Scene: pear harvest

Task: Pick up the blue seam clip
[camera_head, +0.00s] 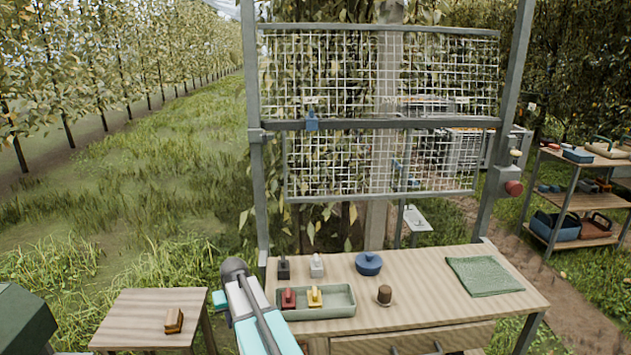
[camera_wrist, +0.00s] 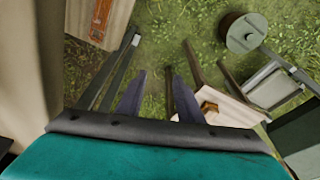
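A blue clip (camera_head: 312,121) sits on the grey crossbar between the two mesh panels, left of the middle. A smaller bluish piece (camera_head: 413,182) shows lower down by the lower panel; I cannot tell what it is. On the bench are a black clip (camera_head: 284,268) and a pale grey clip (camera_head: 316,266). A red clip (camera_head: 288,299) and a yellow clip (camera_head: 314,297) lie in the green tray (camera_head: 340,309).
The wooden bench (camera_head: 420,291) carries a blue lidded pot (camera_head: 368,264), a brown knob-like object (camera_head: 384,295) and a green cloth (camera_head: 484,275). A small table (camera_head: 146,312) holds a brown block (camera_head: 173,320). A shelf rack (camera_head: 577,201) stands right. Grass lies open at left.

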